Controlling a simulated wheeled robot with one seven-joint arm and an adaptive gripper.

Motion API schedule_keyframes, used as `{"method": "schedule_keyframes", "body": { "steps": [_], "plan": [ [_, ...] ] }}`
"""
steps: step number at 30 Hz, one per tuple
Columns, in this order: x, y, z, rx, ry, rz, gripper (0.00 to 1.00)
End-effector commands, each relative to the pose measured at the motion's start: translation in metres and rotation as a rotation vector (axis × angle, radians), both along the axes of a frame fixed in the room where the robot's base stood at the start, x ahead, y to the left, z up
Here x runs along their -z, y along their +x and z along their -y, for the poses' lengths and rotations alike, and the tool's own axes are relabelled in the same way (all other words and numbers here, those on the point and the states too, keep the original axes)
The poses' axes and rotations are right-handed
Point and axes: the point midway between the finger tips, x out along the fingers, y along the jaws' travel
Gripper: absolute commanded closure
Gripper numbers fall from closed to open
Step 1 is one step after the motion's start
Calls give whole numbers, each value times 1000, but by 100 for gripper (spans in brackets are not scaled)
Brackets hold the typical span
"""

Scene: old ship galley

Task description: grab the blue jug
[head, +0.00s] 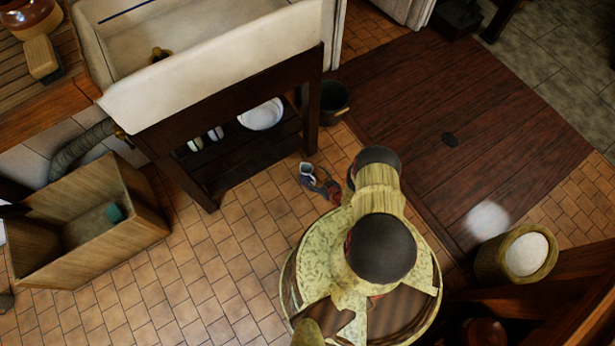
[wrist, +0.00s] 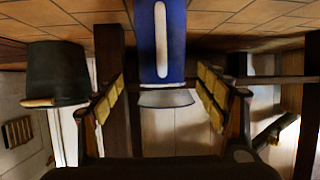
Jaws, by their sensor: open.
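The blue jug (head: 306,178) stands on the tiled floor in front of the dark stand in the head view. In the wrist view the blue jug (wrist: 176,40) appears inverted, with a pale handle strip and a pale rim. My gripper (head: 324,187) is low beside the jug, on its right side in the head view. In the wrist view my gripper (wrist: 162,80) is open, with its yellow-padded fingers on either side of the jug's outline. Gaps show on both sides, and I see no contact. The jug's base is cut off in the wrist view.
A dark wooden stand (head: 309,105) under a white sink (head: 215,60) holds a white bowl (head: 262,114). A dark bucket (head: 333,98) is behind the jug. A wooden crate (head: 140,228) stands left. Tiles between crate and jug are clear.

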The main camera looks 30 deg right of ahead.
Motion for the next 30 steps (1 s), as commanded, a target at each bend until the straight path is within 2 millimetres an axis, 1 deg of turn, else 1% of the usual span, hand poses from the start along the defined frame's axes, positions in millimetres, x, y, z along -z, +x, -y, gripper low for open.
{"method": "schedule_keyframes", "body": {
  "steps": [3, 7, 11, 17, 30],
  "plan": [
    [8, 17, -7, -6, -1, 2, 27],
    [14, 32, -9, -3, -2, 1, 27],
    [15, 38, -9, -1, 0, 1, 27],
    [15, 39, -8, 0, -1, 0, 27],
    [15, 38, -8, 0, -1, 0, 51]
  ]
}}
